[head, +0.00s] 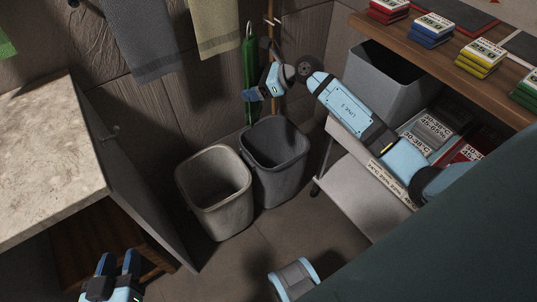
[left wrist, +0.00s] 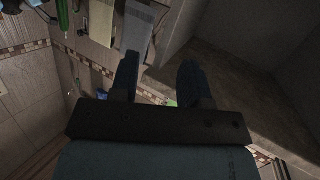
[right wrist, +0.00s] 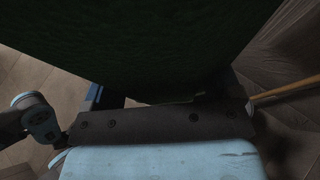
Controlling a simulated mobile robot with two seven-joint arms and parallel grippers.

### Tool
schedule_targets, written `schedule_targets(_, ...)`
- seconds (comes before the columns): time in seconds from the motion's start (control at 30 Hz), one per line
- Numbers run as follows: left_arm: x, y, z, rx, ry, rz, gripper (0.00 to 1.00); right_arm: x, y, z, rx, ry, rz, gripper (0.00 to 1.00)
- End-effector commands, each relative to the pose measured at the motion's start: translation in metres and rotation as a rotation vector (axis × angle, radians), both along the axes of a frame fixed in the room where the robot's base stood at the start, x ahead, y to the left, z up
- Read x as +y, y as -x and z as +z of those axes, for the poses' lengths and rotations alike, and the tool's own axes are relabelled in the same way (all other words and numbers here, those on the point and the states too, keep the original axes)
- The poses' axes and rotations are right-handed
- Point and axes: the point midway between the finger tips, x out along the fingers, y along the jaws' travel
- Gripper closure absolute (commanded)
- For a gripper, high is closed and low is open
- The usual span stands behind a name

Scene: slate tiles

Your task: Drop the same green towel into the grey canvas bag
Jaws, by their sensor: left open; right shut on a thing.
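The green towel (head: 249,78) hangs as a narrow upright strip in the head view. My right gripper (head: 260,92) is shut on it, and the dark green cloth (right wrist: 130,45) fills the upper part of the right wrist view. Its lower end hangs near the back rim of an open dark grey bag-like container (head: 274,185) on the floor. A lighter grey-beige container (head: 217,210) stands beside it on the left. I cannot tell from the material which is canvas. My left gripper (head: 115,268) is open and empty at the lower left.
Grey (head: 146,40) and beige (head: 216,24) towels hang on the wall. A stone-topped cabinet (head: 45,150) is at left. At right are a wooden shelf (head: 445,50) with coloured packs, and a grey open bin (head: 385,85). A thin pole (head: 270,38) stands behind the towel.

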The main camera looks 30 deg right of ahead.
Motion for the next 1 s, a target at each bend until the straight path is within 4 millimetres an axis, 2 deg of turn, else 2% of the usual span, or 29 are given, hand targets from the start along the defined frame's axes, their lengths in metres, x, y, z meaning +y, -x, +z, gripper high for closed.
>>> schedule_targets(0.03,-0.004,-0.002,-0.003,-0.036,0.022,-0.009,0.57,-0.012,-0.010,-0.038,0.006,0.001,-0.029,0.42)
schedule_targets(0.2,-0.014,-0.003,0.015,-0.140,0.099,-0.039,0.57,-0.053,-0.035,-0.126,0.005,0.002,-0.135,0.42)
schedule_targets(0.3,-0.019,-0.002,0.025,-0.195,0.141,-0.057,0.57,-0.078,-0.044,-0.174,0.004,0.000,-0.200,0.42)
schedule_targets(0.4,-0.023,0.000,0.035,-0.238,0.176,-0.070,0.57,-0.099,-0.049,-0.210,0.002,0.000,-0.253,0.42)
schedule_targets(0.53,-0.025,0.002,0.043,-0.269,0.203,-0.081,0.57,-0.116,-0.050,-0.237,-0.001,0.000,-0.295,0.42)
schedule_targets(0.73,-0.027,0.004,0.045,-0.280,0.214,-0.089,0.57,-0.125,-0.050,-0.253,-0.001,-0.001,-0.317,0.42)
schedule_targets(0.87,-0.028,0.003,0.034,-0.254,0.203,-0.096,0.57,-0.125,-0.050,-0.263,-0.002,-0.001,-0.318,0.42)
schedule_targets(1.0,-0.029,0.002,0.015,-0.202,0.182,-0.111,0.57,-0.125,-0.050,-0.279,-0.002,-0.002,-0.318,0.42)
